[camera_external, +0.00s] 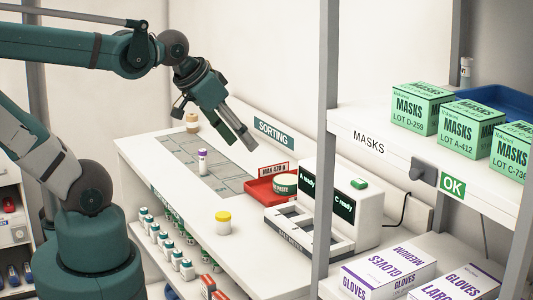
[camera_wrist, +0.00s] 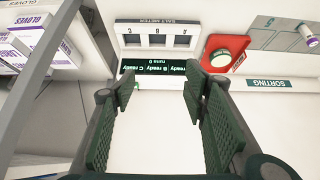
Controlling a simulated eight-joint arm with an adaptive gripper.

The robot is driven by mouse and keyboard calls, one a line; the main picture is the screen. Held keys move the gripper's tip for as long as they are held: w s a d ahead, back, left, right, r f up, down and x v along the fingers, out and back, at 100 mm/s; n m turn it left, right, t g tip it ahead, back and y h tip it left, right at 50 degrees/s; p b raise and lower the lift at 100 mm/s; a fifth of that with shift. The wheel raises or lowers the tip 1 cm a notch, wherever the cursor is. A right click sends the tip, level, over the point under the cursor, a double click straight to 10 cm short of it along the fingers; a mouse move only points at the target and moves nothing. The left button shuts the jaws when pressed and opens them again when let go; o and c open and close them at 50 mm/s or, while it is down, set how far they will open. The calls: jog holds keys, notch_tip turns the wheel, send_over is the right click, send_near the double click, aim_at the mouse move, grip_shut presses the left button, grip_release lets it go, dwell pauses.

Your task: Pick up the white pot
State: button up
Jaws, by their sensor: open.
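A white pot with a green label reading "PASTE" (camera_external: 285,184) sits on a red tray (camera_external: 262,194) on the white counter. In the wrist view the pot's round white top (camera_wrist: 219,58) shows on the red tray, right of my fingers. My gripper (camera_external: 246,142) is open and empty, in the air above and left of the pot. In the wrist view its two green ribbed fingers (camera_wrist: 160,88) stand apart with nothing between them. A second whitish pot with a yellow lid (camera_external: 223,222) stands on the counter's front part.
A white device with a dark "ready" display (camera_external: 342,205) stands right of the tray, with a slotted rack (camera_external: 308,231) before it. A purple-capped vial (camera_external: 202,162) stands on the grey grid mat (camera_external: 190,150). A grey post (camera_external: 322,130) and mask shelf are at the right.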

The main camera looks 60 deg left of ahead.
jog(key=n+g+b, duration=0.3)
jog(key=n+g, duration=0.4)
jog(key=n, duration=1)
send_over(223, 214)
jog(key=f, duration=2.1)
jog(key=shift+w+d, duration=0.25)
jog(key=shift+d, duration=0.1)
jog(key=shift+s+a+f+n, duration=0.2)
jog(key=shift+a+f+n, duration=0.1)
jog(key=shift+f+n, duration=0.15)
jog(key=shift+f, duration=0.1)
jog(key=shift+f+b, duration=0.3)
jog(key=shift+f, duration=0.9)
jog(key=shift+f, duration=0.1)
jog(key=shift+f+b, duration=0.6)
jog(key=shift+f, duration=1.9)
